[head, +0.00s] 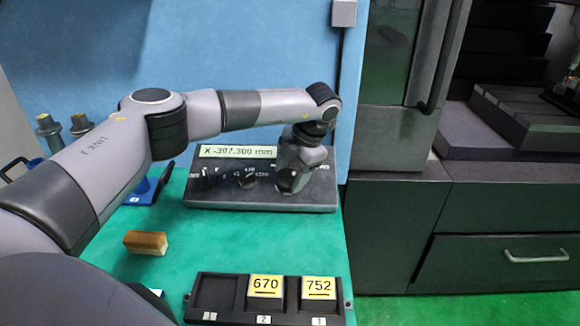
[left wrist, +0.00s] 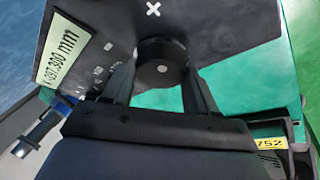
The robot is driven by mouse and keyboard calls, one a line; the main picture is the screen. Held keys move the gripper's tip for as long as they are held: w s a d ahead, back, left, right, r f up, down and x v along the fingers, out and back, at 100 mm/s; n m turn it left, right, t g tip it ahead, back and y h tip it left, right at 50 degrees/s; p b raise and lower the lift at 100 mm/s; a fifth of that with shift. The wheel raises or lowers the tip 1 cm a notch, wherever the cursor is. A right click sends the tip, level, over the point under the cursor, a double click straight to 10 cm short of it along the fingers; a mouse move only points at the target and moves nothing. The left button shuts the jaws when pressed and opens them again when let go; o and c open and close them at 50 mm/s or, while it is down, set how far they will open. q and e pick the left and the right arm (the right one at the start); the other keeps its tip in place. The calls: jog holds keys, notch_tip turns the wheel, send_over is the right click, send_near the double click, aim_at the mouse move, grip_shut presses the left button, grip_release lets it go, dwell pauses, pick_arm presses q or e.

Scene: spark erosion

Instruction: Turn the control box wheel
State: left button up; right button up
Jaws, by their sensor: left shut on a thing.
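The dark control box (head: 325,196) stands on the green table; its display (head: 237,152) reads X -397.300 mm. The box's black round wheel (head: 287,181) is at the right of its face, partly covered by my left gripper (head: 295,167). In the left wrist view the wheel (left wrist: 163,62) sits between the two fingers of my left gripper (left wrist: 163,82), which is shut on it. A white X mark shows on the panel beside the wheel. My right gripper is in neither view.
Small knobs (head: 248,181) sit left of the wheel. A wooden block (head: 146,242) lies on the green table (head: 240,250). A black tray (head: 212,293) in front holds the 670 (head: 265,286) and 752 (head: 318,288) pieces; its slot 1 is empty. Dark cabinets (head: 500,220) stand at right.

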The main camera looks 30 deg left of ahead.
pick_arm(q)
jog(key=m+y, duration=0.1)
jog(key=m, duration=0.1)
jog(key=m+t+p, duration=0.1)
jog(key=m, duration=0.2)
jog(key=shift+s+d+y, duration=0.1)
jog(key=shift+d+y, duration=0.1)
jog(key=shift+y, duration=0.2)
jog(key=m+t, duration=0.1)
jog(key=m, duration=0.2)
jog(key=m+t+y, duration=0.1)
jog(key=m, duration=0.2)
jog(key=shift+s+d+f, duration=0.1)
jog(key=shift+s, duration=0.05)
jog(key=o, duration=1.1)
jog(key=shift+c, duration=0.2)
jog(key=v, duration=0.7)
jog(key=shift+b, duration=0.45)
